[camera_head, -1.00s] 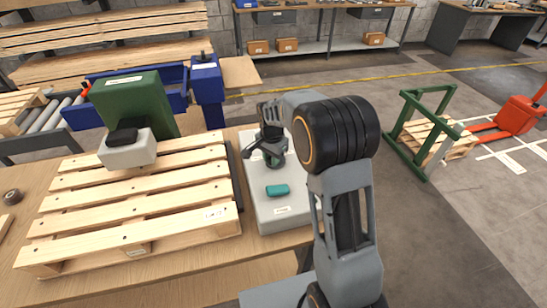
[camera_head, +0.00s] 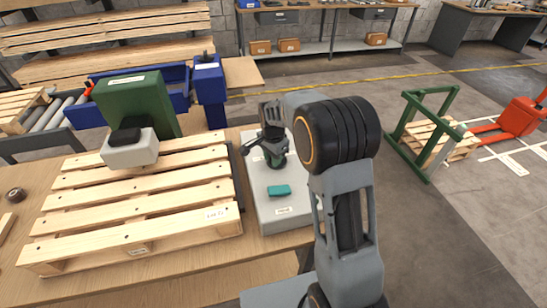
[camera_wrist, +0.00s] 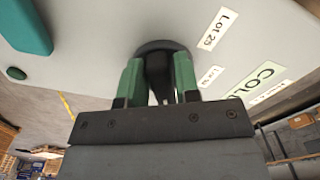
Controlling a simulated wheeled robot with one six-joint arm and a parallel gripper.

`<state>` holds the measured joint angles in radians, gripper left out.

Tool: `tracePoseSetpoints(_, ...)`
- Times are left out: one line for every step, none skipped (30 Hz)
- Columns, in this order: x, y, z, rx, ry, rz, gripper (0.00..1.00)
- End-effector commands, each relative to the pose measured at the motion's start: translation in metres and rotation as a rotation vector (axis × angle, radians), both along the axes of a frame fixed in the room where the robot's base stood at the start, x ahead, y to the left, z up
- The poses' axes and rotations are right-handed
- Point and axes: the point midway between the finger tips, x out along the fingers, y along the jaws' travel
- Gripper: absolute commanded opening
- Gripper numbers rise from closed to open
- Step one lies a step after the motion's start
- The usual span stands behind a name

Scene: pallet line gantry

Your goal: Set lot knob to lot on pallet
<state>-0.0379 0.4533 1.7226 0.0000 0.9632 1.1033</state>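The lot knob (camera_wrist: 158,72) is a black round knob with a raised grip bar on a light grey panel (camera_wrist: 90,45). My gripper (camera_wrist: 158,82) has its two green fingers on either side of the bar, apparently closed against it. A "Lot 25" label (camera_wrist: 217,28) lies right of the knob. A smaller lot label (camera_wrist: 210,76) is partly hidden below it. The knob's pointer mark is not visible. In the head view my gripper (camera_head: 273,150) is over the panel box (camera_head: 284,215) and covers the knob. The pallet (camera_head: 130,212) carries a white tag (camera_head: 216,213), too small to read surely.
A green post with a grey head (camera_head: 131,150) stands over the pallet. The wooden table (camera_head: 165,275) is mostly clear in front of the pallet.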

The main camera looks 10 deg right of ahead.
Motion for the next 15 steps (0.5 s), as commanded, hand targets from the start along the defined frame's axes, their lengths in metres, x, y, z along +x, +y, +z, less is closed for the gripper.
tracePoseSetpoints(-0.0001, 0.0, 0.0, 0.0, 0.0, 0.0, 0.35)
tracePoseSetpoints(-0.0001, 0.0, -0.0001, 0.0, 0.0, 0.001, 0.38)
tracePoseSetpoints(-0.0002, 0.0, -0.0001, 0.0, 0.001, 0.001, 0.42)
tracePoseSetpoints(-0.0003, 0.0001, -0.0002, 0.0, 0.001, 0.001, 0.44)
tracePoseSetpoints(-0.0003, 0.0001, -0.0002, 0.0, 0.001, 0.002, 0.47)
tracePoseSetpoints(-0.0003, 0.0002, -0.0003, 0.0, 0.001, 0.002, 0.49)
tracePoseSetpoints(-0.0004, 0.0001, -0.0004, 0.0, 0.001, 0.002, 0.49)
tracePoseSetpoints(-0.0005, 0.0002, -0.0004, 0.0, 0.002, 0.002, 0.49)
tracePoseSetpoints(-0.0005, 0.0002, -0.0004, 0.0, 0.002, 0.003, 0.49)
tracePoseSetpoints(-0.0005, 0.0003, -0.0005, 0.0, 0.002, 0.003, 0.49)
tracePoseSetpoints(-0.0005, 0.0003, -0.0005, 0.0, 0.002, 0.003, 0.49)
tracePoseSetpoints(-0.0005, 0.0003, -0.0002, 0.0, 0.002, 0.003, 0.49)
tracePoseSetpoints(-0.0004, 0.0003, 0.0005, 0.0, 0.001, 0.003, 0.49)
tracePoseSetpoints(-0.0003, 0.0003, 0.0017, 0.0, 0.001, 0.003, 0.49)
tracePoseSetpoints(-0.0002, 0.0003, 0.0041, 0.0, 0.001, 0.003, 0.49)
